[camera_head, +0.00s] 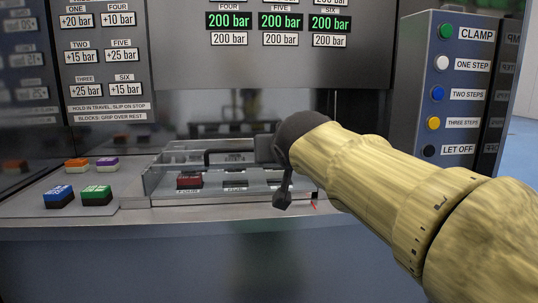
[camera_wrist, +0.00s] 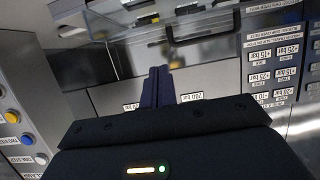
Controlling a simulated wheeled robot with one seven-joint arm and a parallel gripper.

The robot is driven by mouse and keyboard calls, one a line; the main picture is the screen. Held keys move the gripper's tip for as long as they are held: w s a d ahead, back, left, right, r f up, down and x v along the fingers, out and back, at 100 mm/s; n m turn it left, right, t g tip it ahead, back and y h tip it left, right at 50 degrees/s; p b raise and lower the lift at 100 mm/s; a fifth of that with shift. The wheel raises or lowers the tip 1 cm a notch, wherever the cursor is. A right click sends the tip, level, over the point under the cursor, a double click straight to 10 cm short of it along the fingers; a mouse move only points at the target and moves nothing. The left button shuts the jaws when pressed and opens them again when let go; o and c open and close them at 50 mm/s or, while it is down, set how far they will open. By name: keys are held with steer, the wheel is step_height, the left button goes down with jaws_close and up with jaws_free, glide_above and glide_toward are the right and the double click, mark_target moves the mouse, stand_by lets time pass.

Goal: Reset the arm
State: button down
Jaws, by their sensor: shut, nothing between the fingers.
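My gripper (camera_head: 282,198) is at the end of my tan arm, in front of the right part of a clear-lidded carrier (camera_head: 165,187) in the head view. Its dark fingers point downward and look empty. In the wrist view my gripper (camera_wrist: 157,72) shows its two dark fingers pressed together with nothing between them. The carrier has a black handle bar (camera_head: 228,157) and holds a red-topped block (camera_head: 190,181) at its left. My gripper hides part of the carrier's right end. I cannot tell whether my gripper touches it.
Orange (camera_head: 76,163), purple (camera_head: 107,163), blue (camera_head: 58,196) and green (camera_head: 96,195) topped blocks stand on the counter at left. A button panel (camera_head: 440,90) with CLAMP and LET OFF stands at right. Pressure displays (camera_head: 278,21) read 200 bar on the back wall.

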steer(key=s+d+f+g+h+p, duration=0.1)
steer(key=s+d+f+g, duration=0.15)
steer(key=f, duration=0.75)
steer(key=s+d+f+g+p, duration=0.1)
steer(key=d+f+g+p, duration=0.15)
steer(key=f, duration=0.65)
steer(key=s+d+f+g+p, duration=0.1)
steer(key=s+d+f+g, duration=0.2)
steer(key=s+f, duration=0.55)
steer(key=s+d+f+g+p, duration=0.15)
steer(key=s+f+g, duration=0.25)
steer(key=s+f, duration=0.45)
step_height(320, 180, up, 38)
steer(key=w+p, duration=0.1)
steer(key=p, duration=3.6)
steer(key=shift+w+d+m+t+p, duration=0.15)
steer(key=shift+d+m+t+p, duration=0.15)
steer(key=shift+d+m, duration=0.1)
steer(key=shift+w, duration=0.1)
steer(key=shift+s+a, duration=0.1)
steer(key=shift+s, duration=0.15)
